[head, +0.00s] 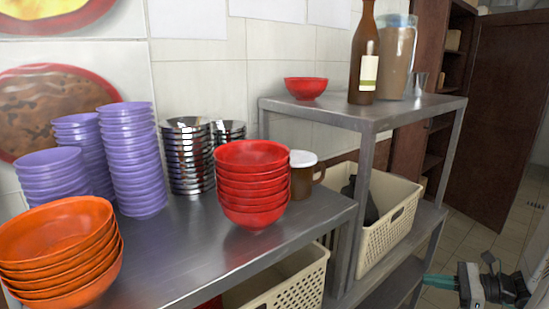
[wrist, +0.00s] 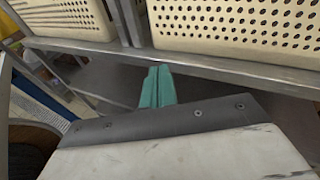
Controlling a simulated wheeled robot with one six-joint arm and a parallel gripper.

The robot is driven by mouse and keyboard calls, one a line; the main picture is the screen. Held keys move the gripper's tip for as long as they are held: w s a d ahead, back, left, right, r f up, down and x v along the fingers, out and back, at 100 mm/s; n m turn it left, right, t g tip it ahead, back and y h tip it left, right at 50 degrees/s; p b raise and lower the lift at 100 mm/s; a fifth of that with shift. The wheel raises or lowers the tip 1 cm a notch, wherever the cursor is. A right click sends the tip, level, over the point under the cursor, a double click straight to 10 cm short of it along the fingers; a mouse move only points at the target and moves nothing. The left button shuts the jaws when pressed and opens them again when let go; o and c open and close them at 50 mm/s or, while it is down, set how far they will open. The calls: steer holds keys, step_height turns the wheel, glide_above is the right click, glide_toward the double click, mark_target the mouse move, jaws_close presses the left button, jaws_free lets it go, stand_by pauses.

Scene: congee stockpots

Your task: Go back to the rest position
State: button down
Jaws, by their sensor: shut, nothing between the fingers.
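My gripper (head: 428,281) shows at the lower right of the head view, with green fingers pointing left toward the lower shelf of the metal stand. In the wrist view its two green fingers (wrist: 157,87) lie side by side, shut and empty. They are in front of the metal shelf edge, below the cream baskets. I cannot tell whether they touch the shelf. Part of my arm shows at the right edge of the head view.
A steel table (head: 190,262) holds stacked orange bowls (head: 60,240), purple bowls (head: 130,160), metal bowls (head: 187,155) and red bowls (head: 251,185). A higher steel stand (head: 340,112) bears a single red bowl (head: 305,88) and a brown bottle (head: 364,60). The floor (head: 490,235) at right looks clear.

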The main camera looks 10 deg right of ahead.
steer(key=s+a+r+n+g+h, duration=0.4)
steer(key=s+a+r+n, duration=0.3)
steer(key=a+r+n, duration=0.4)
steer(key=s+a+r+n+g+h, duration=0.5)
steer(key=s+a+r+n+h, duration=0.2)
steer(key=a+r+n, duration=0.4)
steer(key=s+a+n, duration=0.1)
steer(key=a+n, duration=0.2)
steer(key=a, duration=0.1)
steer(key=shift+a+r+h, duration=0.2)
steer(key=shift+r+h, duration=0.1)
steer(key=shift+s, duration=0.1)
